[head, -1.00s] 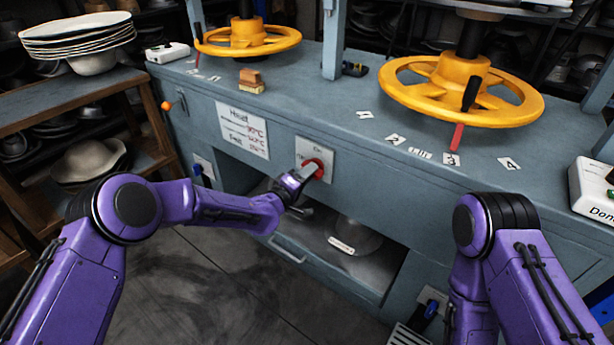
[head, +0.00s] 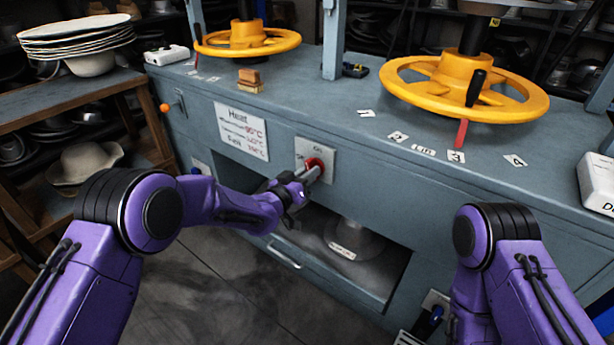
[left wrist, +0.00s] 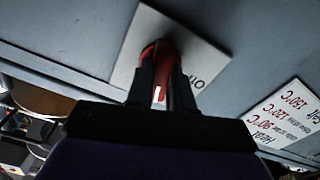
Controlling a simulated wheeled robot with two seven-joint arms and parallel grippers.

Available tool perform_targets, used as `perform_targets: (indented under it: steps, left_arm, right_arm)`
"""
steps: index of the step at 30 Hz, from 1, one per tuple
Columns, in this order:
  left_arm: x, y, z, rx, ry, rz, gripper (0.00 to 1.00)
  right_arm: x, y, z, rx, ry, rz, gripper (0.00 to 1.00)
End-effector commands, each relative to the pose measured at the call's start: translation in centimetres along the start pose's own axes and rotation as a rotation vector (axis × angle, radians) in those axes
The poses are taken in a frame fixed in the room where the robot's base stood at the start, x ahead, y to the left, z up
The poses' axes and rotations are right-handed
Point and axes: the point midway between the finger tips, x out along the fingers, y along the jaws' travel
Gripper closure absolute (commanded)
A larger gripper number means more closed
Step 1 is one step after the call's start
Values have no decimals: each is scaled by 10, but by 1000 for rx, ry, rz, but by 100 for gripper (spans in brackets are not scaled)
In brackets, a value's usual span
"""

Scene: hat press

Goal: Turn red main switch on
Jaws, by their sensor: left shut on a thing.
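The red main switch (head: 314,163) sits on a pale square plate (head: 328,172) on the front of the blue-grey bench. Small lettering shows on the plate above and left of the switch. My left gripper (head: 311,174) is at the switch, its fingers closed on it. The plate (left wrist: 189,45) looks tilted there. The fingers hide part of the switch, so its exact angle is hard to tell. My right gripper is out of view; only its arm shows.
A heat sign (head: 242,132) is left of the switch plate. Below is an open bay (head: 335,265) with a metal piece inside. Two yellow handwheels (head: 465,92) (head: 247,40) stand on the bench. A wooden rack (head: 75,108) stands left.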

Motion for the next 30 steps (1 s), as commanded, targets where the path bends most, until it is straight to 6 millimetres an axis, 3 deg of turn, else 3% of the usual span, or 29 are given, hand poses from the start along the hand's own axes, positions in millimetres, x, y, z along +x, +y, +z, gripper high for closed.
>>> perform_targets:
  steps: [15, 30]
  left_arm:
    - [2, 1, -4, 295, 10, 1, 100]
    - [2, 0, -6, 337, 11, 0, 100]
  right_arm:
    - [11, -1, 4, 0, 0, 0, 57]
    - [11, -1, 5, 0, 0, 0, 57]
